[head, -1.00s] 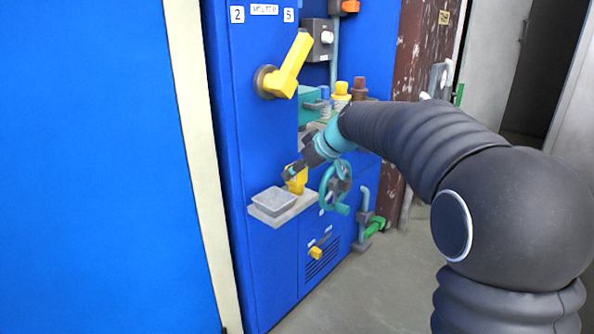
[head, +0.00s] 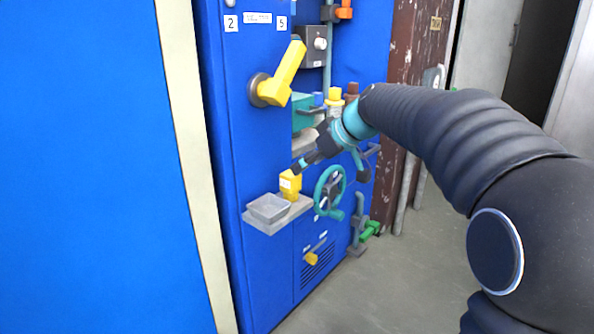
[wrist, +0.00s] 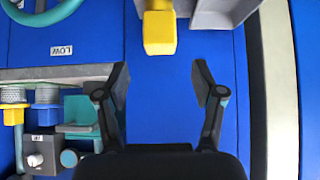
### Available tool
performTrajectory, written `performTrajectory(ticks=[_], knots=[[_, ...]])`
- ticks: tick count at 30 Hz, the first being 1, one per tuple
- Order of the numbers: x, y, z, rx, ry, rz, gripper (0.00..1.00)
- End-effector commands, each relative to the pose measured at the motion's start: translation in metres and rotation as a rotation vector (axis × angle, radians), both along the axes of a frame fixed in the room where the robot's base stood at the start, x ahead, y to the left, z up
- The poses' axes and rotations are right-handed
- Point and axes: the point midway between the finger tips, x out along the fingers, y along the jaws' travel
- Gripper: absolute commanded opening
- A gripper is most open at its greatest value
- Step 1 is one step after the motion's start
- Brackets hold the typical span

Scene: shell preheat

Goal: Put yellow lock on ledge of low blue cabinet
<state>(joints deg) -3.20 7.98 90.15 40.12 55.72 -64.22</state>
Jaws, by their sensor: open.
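The yellow lock (head: 290,186) stands upright on the grey ledge (head: 279,225) of the blue cabinet (head: 262,300). It is beside a grey tray, at the ledge's right end. In the wrist view the lock (wrist: 159,32) shows at the top, beyond the fingertips. My gripper (head: 300,167) is just above and to the right of the lock in the head view. In the wrist view my gripper (wrist: 162,82) has its two fingers spread, with only blue panel between them. It is empty and apart from the lock.
The grey tray (head: 268,208) takes up the ledge's left part. A teal handwheel (head: 329,190) sits close right of the lock. A large yellow lever (head: 281,77) juts out above. The floor (head: 400,285) at right is clear.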

Motion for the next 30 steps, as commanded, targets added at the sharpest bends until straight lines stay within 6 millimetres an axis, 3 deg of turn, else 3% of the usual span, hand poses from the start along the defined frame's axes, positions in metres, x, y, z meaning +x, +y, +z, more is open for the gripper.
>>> performTrajectory(ticks=[7, 16, 19, 23, 30], knots=[[-0.015, -0.020, 0.025, 0.000, -0.001, -0.001, 0.68], [-0.020, -0.025, 0.031, -0.001, 0.002, -0.001, 0.68], [-0.031, -0.028, 0.030, -0.006, 0.018, -0.025, 0.68], [-0.069, -0.041, 0.023, -0.029, 0.070, -0.114, 0.68], [-0.172, -0.078, -0.013, -0.084, 0.196, -0.379, 0.68]])
